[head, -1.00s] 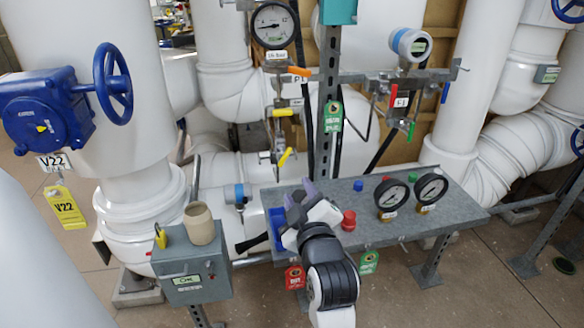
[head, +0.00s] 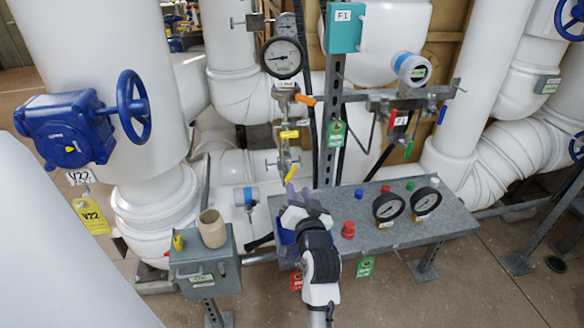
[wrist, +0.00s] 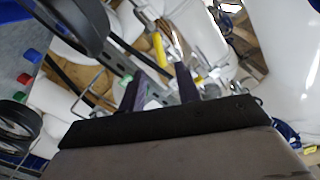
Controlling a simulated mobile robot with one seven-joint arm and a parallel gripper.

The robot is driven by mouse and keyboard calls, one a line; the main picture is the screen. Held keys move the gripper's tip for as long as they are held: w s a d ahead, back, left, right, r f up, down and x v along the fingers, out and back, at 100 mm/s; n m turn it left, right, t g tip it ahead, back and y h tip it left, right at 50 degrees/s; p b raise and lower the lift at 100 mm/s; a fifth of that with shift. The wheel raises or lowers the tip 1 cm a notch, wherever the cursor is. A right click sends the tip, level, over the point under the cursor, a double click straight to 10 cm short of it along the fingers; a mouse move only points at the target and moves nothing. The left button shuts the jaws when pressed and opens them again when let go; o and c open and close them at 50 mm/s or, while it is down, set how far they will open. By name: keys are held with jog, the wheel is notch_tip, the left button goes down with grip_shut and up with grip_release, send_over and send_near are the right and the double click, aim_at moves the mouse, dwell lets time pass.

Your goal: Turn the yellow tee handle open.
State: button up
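Two yellow handles show on the thin vertical valve piping at centre in the head view. The upper yellow handle (head: 289,134) lies nearly level; the lower yellow handle (head: 291,172) is tilted, just above my gripper (head: 297,193). I cannot tell which is the tee handle. In the wrist view, my gripper (wrist: 160,87) has its two purple fingers apart with nothing held between them. A long yellow handle (wrist: 160,49) shows ahead beyond the gap, and a smaller yellow piece (wrist: 197,80) is by the right finger. Contact is not visible.
A grey metal bench (head: 395,236) carries two gauges (head: 389,207) and coloured buttons right of my arm. A grey box (head: 205,268) with a beige cup (head: 212,229) stands left. An orange handle (head: 304,99) and a dial gauge (head: 283,58) are above. A steel post (head: 334,100) stands close by.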

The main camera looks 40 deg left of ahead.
aim_at(292, 174)
jog(key=p+x, duration=0.2)
jog(key=x, duration=0.6)
jog(key=shift+w+a, duration=0.25)
jog(key=shift+a, duration=0.05)
jog(key=shift+c, duration=0.4)
grip_shut()
